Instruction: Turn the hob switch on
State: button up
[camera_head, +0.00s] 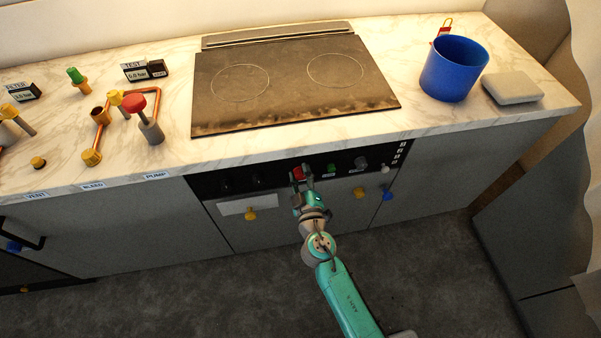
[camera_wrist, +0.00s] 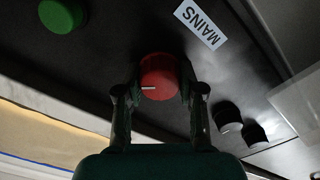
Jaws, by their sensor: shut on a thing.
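A red round knob (camera_wrist: 158,80) with a white pointer line sits on the black control panel in the wrist view, beside a white label reading MAINS (camera_wrist: 201,24). My gripper (camera_wrist: 159,94) is shut on the red knob, one finger on each side of it. In the head view my gripper (camera_head: 303,182) reaches the panel front, and the red knob (camera_head: 297,173) shows between its fingers. The black hob (camera_head: 290,90) with two ring outlines lies on the counter above the panel. No lit indicator is clear on it.
A green knob (camera_wrist: 61,15) is beside the red one, also seen in the head view (camera_head: 332,168). Two black knobs (camera_wrist: 228,117) are on the other side. A blue pot (camera_head: 453,70) stands on the counter right. Valves and pipes (camera_head: 120,105) stand left. Yellow drawer knobs (camera_head: 250,215) project below.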

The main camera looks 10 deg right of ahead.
jog(key=n, duration=0.4)
jog(key=shift+n, duration=0.4)
jog(key=shift+a+f+n, duration=0.1)
jog(key=shift+f+n, duration=0.05)
jog(key=shift+n, duration=2.35)
jog(key=o, duration=1.2)
jog(key=shift+c, duration=0.2)
jog(key=shift+s, duration=0.15)
jog(key=s, duration=1.1)
jog(key=shift+s+a, duration=0.2)
jog(key=shift+s, duration=0.15)
